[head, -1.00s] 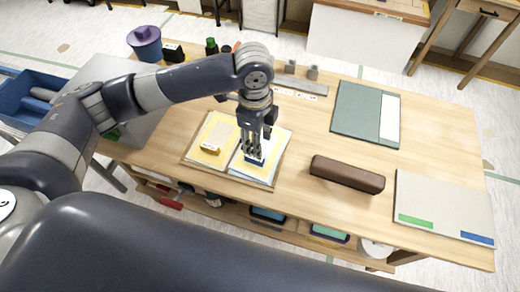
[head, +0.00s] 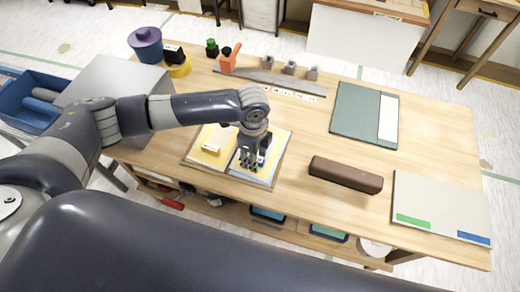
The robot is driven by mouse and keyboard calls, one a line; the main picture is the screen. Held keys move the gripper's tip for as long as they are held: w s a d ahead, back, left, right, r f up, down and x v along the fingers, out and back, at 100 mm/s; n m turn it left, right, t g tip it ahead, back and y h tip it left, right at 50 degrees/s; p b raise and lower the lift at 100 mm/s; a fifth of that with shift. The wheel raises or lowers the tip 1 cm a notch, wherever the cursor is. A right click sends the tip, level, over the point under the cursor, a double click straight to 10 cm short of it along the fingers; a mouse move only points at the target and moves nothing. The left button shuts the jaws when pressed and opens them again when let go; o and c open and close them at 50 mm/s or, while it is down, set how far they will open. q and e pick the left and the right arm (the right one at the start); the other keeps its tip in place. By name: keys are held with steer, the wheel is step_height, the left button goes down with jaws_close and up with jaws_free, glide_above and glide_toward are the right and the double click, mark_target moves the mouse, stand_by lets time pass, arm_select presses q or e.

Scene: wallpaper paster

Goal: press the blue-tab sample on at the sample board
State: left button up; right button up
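A shallow wooden tray (head: 225,176) on the table holds a yellow sheet (head: 208,153) with a small yellow block on the left and a pale blue sheet (head: 277,146) on the right. A small patch of blue, likely the blue tab (head: 259,161), shows at my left gripper (head: 248,163). The gripper points down over the pale blue sheet, and its fingers partly hide the tab. I cannot tell if they are closed on it. A grey board (head: 445,203) with a green and a blue strip lies at the table's right end. My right gripper is not in view.
A brown roller-like bar (head: 346,174) lies between tray and grey board. A dark green board with a white strip (head: 365,114) lies behind it.

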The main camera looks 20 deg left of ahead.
arm_select(q)
jaws_close()
steer(key=shift+r, duration=0.15)
steer(key=shift+r, duration=0.25)
steer(key=r, duration=0.1)
steer(key=s+r+b, duration=0.1)
steer(key=shift+d+r, duration=0.25)
steer(key=shift+r, duration=0.1)
steer(key=s+d+b, duration=0.1)
steer(key=s+d, duration=0.1)
steer(key=s, duration=0.5)
steer(key=s+d+r, duration=0.1)
steer(key=s+d, duration=0.2)
steer(key=s, duration=0.4)
steer(key=shift+d+r+b, duration=0.25)
steer(key=shift+d+b, duration=0.05)
steer(key=shift+b, duration=0.05)
